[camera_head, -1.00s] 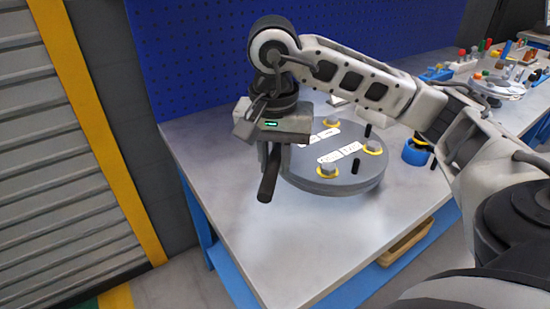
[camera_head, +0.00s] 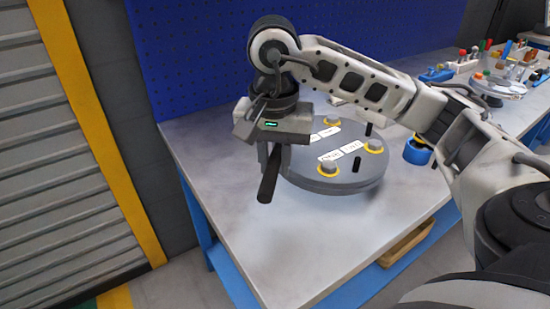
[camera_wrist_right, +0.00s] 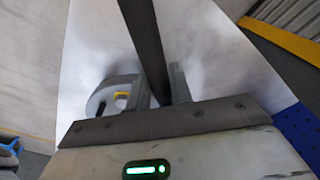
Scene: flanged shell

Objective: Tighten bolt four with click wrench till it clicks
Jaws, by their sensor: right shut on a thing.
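My right gripper (camera_head: 274,152) is shut on the dark bar of the click wrench (camera_head: 268,180), at the left edge of a round grey flanged shell (camera_head: 345,184). The bar slants down toward the table front. In the right wrist view the wrench bar (camera_wrist_right: 146,40) runs between the fingers of the right gripper (camera_wrist_right: 160,88). The wrench's head is hidden in the head view. I cannot tell which is bolt four or whether the wrench sits on one. My left gripper is out of view.
The grey table (camera_head: 300,240) is clear in front of the shell. Dark upright pins (camera_head: 357,165) and white labels stand on the shell. A blue round object (camera_head: 416,153) is to its right. Several tools lie at the back right. A blue pegboard (camera_head: 190,60) stands behind.

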